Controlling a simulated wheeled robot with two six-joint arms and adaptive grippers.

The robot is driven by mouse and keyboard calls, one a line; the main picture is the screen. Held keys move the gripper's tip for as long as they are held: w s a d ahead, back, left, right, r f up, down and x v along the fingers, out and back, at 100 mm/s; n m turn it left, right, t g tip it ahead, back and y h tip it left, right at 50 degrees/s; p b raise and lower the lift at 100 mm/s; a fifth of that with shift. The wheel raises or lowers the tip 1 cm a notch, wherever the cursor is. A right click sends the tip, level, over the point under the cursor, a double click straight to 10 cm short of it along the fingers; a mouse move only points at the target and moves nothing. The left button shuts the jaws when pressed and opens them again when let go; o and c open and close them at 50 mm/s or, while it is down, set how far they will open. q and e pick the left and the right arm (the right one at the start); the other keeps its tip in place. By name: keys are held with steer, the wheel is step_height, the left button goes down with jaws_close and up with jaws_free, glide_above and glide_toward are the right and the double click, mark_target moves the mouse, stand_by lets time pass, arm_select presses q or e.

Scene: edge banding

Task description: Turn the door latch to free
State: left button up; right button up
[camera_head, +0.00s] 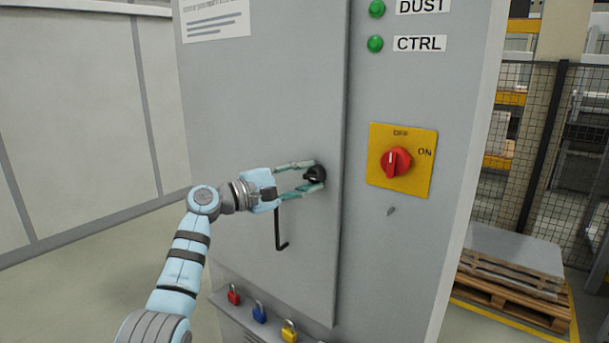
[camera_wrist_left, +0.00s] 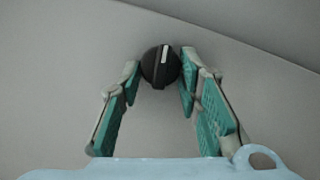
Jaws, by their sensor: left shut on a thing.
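The door latch (camera_head: 315,174) is a round black knob on the grey cabinet door (camera_head: 262,110), near the door's right edge. It also shows in the left wrist view (camera_wrist_left: 160,66), where a white mark on it points up and slightly right. My left gripper (camera_head: 312,176) reaches in from the left. Its teal-padded fingers are shut on the latch, one on each side, and they hide part of its rim in the head view. My right gripper is in neither view.
A red rotary switch (camera_head: 396,162) on a yellow plate (camera_head: 417,180) sits right of the door. Green lamps (camera_head: 375,44) are above it. Red, blue and yellow padlocks (camera_head: 259,313) line the ledge below. A black bent rod (camera_head: 277,232) hangs below my gripper.

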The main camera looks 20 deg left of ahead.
arm_select(q)
steer(key=shift+m, duration=0.4)
steer(key=o, duration=1.2)
steer(key=shift+c, duration=0.2)
steer(key=shift+s+a, duration=0.1)
steer(key=v, duration=1.1)
steer(key=shift+s+a+r, duration=0.25)
steer(key=shift+s, duration=0.1)
steer(key=shift+w, duration=0.1)
